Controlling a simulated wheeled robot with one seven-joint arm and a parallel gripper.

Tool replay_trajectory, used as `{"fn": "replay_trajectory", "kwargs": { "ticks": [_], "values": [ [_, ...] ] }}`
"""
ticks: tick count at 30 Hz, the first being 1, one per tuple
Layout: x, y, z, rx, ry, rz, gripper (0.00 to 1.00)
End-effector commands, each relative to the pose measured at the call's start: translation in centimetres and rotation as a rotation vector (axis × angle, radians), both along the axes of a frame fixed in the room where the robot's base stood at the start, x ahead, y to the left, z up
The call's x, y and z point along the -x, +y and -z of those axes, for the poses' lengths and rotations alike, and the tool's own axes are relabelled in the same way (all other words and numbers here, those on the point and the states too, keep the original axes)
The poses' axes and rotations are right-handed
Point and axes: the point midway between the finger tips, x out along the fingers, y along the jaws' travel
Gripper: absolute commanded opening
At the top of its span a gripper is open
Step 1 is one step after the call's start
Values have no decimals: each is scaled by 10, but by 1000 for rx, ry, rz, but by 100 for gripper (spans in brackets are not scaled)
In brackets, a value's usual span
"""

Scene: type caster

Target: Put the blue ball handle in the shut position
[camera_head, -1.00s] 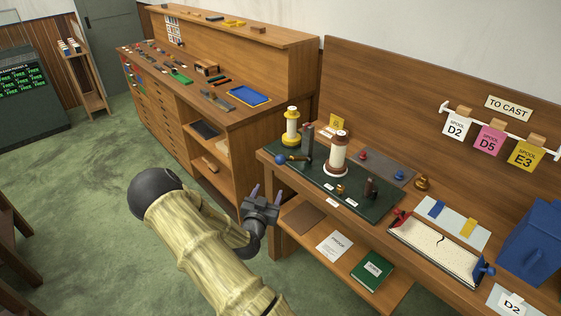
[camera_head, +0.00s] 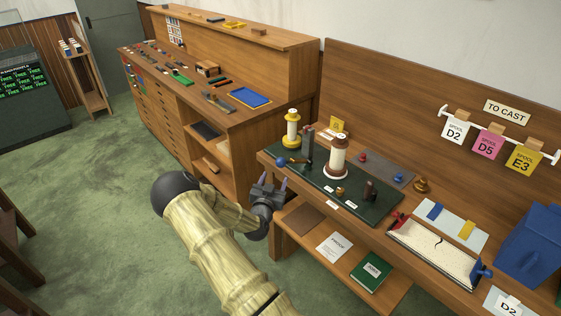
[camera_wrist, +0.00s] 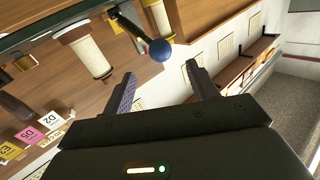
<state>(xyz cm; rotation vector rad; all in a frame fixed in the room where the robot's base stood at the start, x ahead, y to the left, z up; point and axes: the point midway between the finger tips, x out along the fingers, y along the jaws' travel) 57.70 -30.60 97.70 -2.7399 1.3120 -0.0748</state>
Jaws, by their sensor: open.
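The blue ball handle (camera_head: 282,161) sits at the left end of the dark green board (camera_head: 345,205) on the right-hand bench, on a short dark lever beside a dark post (camera_head: 307,146). In the wrist view the blue ball (camera_wrist: 160,50) shows beyond my fingers, a little above the gap between them, with its lever running up to the left. My gripper (camera_head: 269,182) is open and empty, in front of and below the board's left end. In the wrist view its two fingers (camera_wrist: 160,88) stand apart and do not touch the ball.
A yellow spool (camera_head: 292,130) stands just behind the ball, and a brown-and-white spool (camera_head: 337,158) stands to its right. The bench's wooden front edge (camera_head: 278,172) is close to my gripper.

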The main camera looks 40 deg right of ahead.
Motion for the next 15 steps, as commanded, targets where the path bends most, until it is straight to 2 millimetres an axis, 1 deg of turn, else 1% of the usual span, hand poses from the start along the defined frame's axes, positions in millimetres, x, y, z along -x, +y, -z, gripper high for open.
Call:
{"fn": "replay_trajectory", "kwargs": {
  "ticks": [1, 3, 15],
  "values": [
    [-5, -7, -3, 2, -2, -1, 59],
    [-12, -16, -2, 1, 0, -1, 59],
    [-49, -61, -2, 1, 0, -1, 59]
  ]
}}
